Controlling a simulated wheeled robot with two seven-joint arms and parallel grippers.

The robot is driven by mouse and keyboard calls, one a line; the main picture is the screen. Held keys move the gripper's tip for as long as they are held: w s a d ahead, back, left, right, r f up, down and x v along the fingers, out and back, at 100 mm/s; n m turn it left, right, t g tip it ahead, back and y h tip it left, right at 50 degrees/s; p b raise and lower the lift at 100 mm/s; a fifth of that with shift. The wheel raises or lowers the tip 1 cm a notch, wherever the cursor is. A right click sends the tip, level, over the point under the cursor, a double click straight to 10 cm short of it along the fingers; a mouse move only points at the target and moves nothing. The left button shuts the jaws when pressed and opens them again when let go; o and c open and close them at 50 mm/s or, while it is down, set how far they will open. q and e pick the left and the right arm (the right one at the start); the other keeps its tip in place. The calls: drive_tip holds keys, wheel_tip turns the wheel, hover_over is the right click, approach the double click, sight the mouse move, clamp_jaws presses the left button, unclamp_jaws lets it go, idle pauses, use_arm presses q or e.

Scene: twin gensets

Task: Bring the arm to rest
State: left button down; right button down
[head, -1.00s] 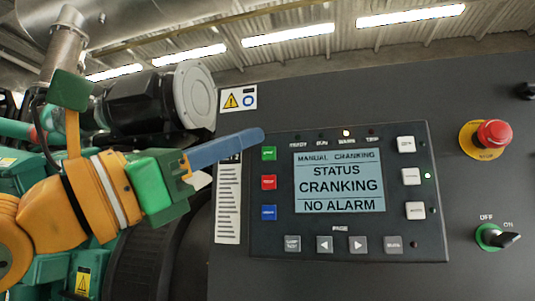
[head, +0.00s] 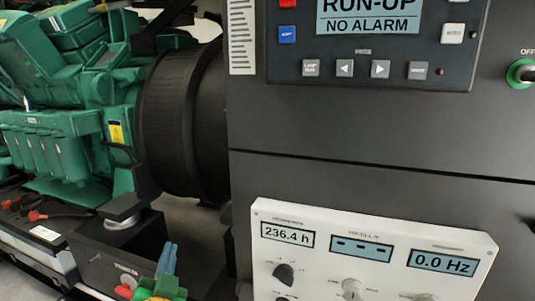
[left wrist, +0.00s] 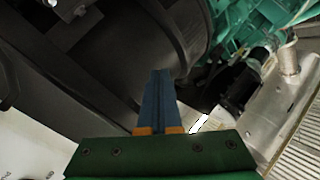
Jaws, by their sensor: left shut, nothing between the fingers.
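My left gripper (head: 168,262) shows at the bottom of the head view, low in front of the genset. Its blue fingers are closed together and point up. In the left wrist view the fingers (left wrist: 157,100) lie side by side with nothing between them. They are apart from the control panel (head: 375,45), whose screen (head: 368,17) reads RUN-UP and NO ALARM. The upper part of that panel is out of frame. My right gripper is not in view.
A white meter panel (head: 390,218) at the lower right shows 236.4 h and 0.0 Hz above several knobs. The green engine (head: 60,110) and a black round housing (head: 180,120) stand at the left. A selector switch (head: 522,73) is at the right edge.

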use_arm(q)
drive_tip(key=s+f+n+g+h, duration=0.1)
drive_tip(key=s+f+g, duration=0.4)
drive_tip(key=f, duration=0.4)
drive_tip(key=s+f+n+g+h, duration=0.1)
drive_tip(key=s+f+g, duration=0.2)
drive_tip(key=s+f, duration=0.55)
drive_tip(key=s+d+f+g+h, duration=0.25)
drive_tip(key=s+f+g, duration=0.35)
drive_tip(key=s+f, duration=0.5)
drive_tip(key=s+f+g, duration=0.2)
drive_tip(key=s+f, duration=0.2)
drive_tip(key=f, duration=1)
drive_tip(key=s+a+f, duration=0.1)
drive_tip(key=s+f, duration=0.9)
drive_tip(key=s, duration=0.2)
drive_tip(key=shift+a+f+g+y, duration=0.2)
drive_tip(key=shift+f+g+y, duration=0.15)
drive_tip(key=shift+f+g, duration=0.05)
idle(2.1)
